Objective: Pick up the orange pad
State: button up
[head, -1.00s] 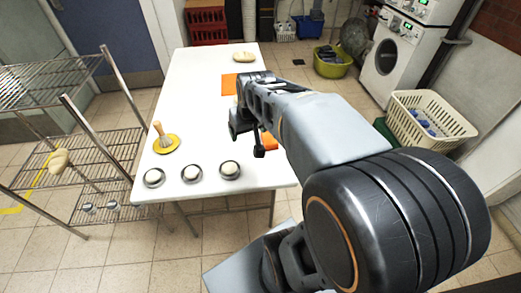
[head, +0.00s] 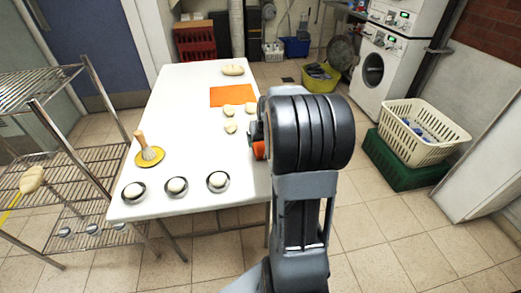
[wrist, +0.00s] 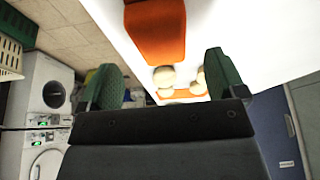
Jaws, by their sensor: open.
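A thick orange pad (wrist: 157,32) with rounded edges is at the top of the wrist view, by the table's right edge. In the head view only a bit of the orange pad (head: 259,150) shows beside my arm, which hides the rest. My gripper (wrist: 162,62) is open and empty, its two green fingers spread apart. The pad lies ahead of the fingers, not between them. How far it is from them I cannot tell. In the head view my gripper is mostly hidden behind my arm.
The white table (head: 185,110) holds a flat orange sheet (head: 233,95), several dough balls, a loaf (head: 232,70), a brush on a yellow disc (head: 150,157) and three small bowls. A wire rack (head: 75,160) stands left. A cream basket (head: 420,130) on a green crate stands right.

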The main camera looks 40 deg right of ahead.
aim_at(261, 144)
jog(key=shift+b+x, duration=0.4)
jog(key=shift+x, duration=2.25)
jog(key=shift+w, duration=0.1)
jog(key=c, duration=1)
jog(key=shift+r, duration=0.15)
